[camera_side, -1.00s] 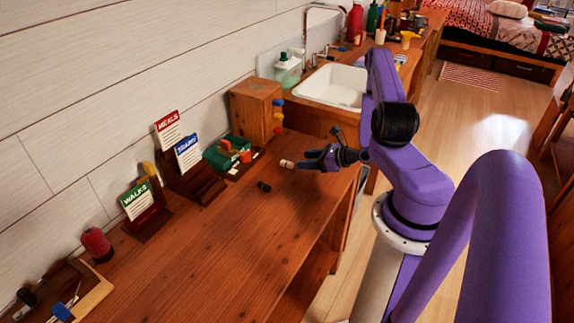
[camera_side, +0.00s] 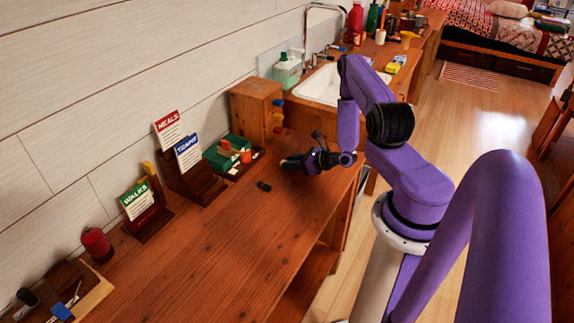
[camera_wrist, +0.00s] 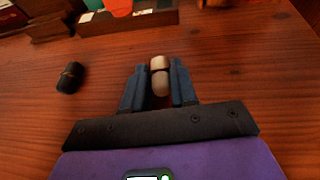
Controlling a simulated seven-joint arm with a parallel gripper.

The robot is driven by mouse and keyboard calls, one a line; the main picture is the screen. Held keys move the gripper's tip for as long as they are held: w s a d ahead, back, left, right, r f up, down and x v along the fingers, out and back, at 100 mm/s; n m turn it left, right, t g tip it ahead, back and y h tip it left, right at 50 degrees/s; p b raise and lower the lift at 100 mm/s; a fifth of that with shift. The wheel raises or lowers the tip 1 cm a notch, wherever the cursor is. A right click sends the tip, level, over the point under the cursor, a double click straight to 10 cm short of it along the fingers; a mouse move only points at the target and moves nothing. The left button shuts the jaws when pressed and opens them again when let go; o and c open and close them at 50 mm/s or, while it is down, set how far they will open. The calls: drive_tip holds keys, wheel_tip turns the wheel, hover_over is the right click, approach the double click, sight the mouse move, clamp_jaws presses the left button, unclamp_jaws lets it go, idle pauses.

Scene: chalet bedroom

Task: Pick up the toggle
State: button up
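A small pale capsule-shaped piece with a dark band, which looks like a toggle (camera_wrist: 160,75), lies between the fingers of my gripper (camera_wrist: 158,78) in the wrist view. A narrow gap shows beside it, so the fingers look open around it and not closed on it. In the side view my gripper (camera_side: 290,162) is low over the tabletop and hides the pale toggle. A similar dark toggle (camera_wrist: 70,77) lies on the wood to the left in the wrist view; it also shows in the side view (camera_side: 264,186). The frames do not tell which one the task names.
The wooden tabletop (camera_side: 215,245) is clear toward the front. Card holders (camera_side: 197,180) and a green box (camera_side: 226,152) stand along the wall. A wooden cabinet (camera_side: 254,104) and a white sink (camera_side: 322,86) are behind my gripper. A red spool (camera_side: 97,244) stands at left.

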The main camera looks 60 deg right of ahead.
clamp_jaws()
drive_tip(key=shift+r, duration=0.1)
wheel_tip(320, 180, up, 10)
idle(0.6)
idle(0.9)
